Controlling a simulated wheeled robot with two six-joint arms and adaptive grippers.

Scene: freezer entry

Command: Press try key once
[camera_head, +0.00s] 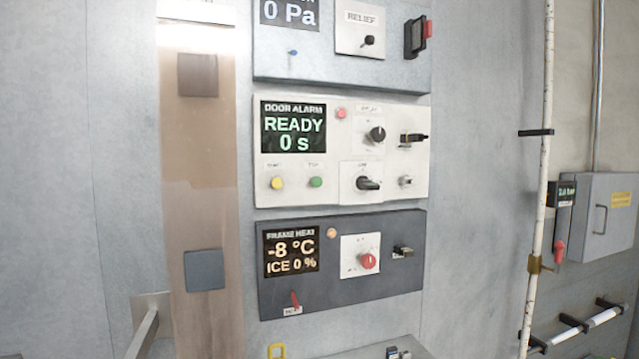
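The white door alarm panel (335,190) is on the wall at the middle, and its screen (293,127) reads READY, 0 s. Below the screen are a yellow button (277,183) and a green button (316,182). Each has a small label above it; the green one's may read TRY, but the print is too blurred to be sure. Neither of my grippers is in view.
A grey 0 Pa panel (340,70) is above, and a dark frame heat panel (340,285) reading -8 °C is below. A metal bracket (150,318) sticks out at lower left. A white vertical pole (541,170) and grey box (605,215) are at right.

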